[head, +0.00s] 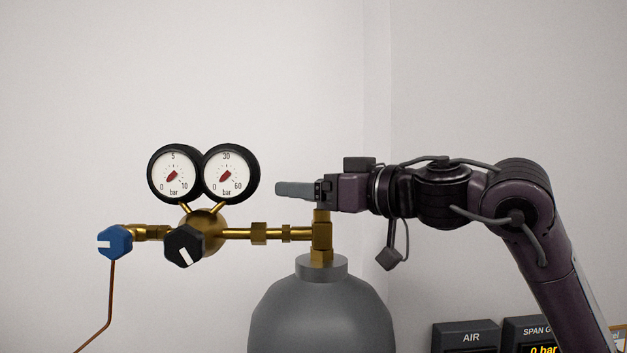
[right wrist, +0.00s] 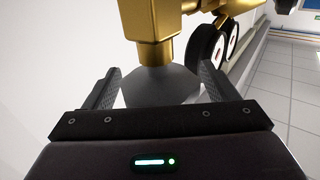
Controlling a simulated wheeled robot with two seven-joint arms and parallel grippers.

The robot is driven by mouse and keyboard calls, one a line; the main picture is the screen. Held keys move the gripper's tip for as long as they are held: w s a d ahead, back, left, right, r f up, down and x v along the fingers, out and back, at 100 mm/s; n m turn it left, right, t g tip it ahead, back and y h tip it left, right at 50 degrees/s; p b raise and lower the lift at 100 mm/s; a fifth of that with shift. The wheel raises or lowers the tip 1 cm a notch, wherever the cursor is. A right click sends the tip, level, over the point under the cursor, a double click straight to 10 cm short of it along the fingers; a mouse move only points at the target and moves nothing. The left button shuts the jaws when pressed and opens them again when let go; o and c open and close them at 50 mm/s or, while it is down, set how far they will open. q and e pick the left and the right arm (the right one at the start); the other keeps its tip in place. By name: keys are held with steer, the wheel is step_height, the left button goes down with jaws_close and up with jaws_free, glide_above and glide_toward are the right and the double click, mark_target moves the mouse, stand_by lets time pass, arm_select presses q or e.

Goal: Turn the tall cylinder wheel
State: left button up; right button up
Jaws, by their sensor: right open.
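The tall grey cylinder (head: 320,315) stands in the middle of the head view. A brass valve (head: 322,237) rises from its neck and also shows in the right wrist view (right wrist: 153,22). I cannot make out a wheel; my gripper covers the valve's top in the head view. My right gripper (head: 280,189) comes in from the right, level, with its fingers at the top of the valve. In the right wrist view my right gripper (right wrist: 158,85) is open, and the brass valve and the grey shoulder show between its fingers; contact cannot be told. My left gripper is out of view.
Two round gauges (head: 173,174) (head: 231,174), a black knob (head: 184,246) and a blue knob (head: 115,242) sit left of the valve on brass piping (head: 258,233). Dark display boxes (head: 470,337) stand at the lower right. A pale wall is behind.

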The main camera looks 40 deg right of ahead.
steer(key=shift+s, duration=0.1)
steer(key=shift+c, duration=2.5)
steer(key=c, duration=0.5)
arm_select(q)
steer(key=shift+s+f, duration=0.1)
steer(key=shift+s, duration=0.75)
arm_select(e)
steer(key=shift+n+y, duration=0.3)
steer(key=shift+y, duration=0.2)
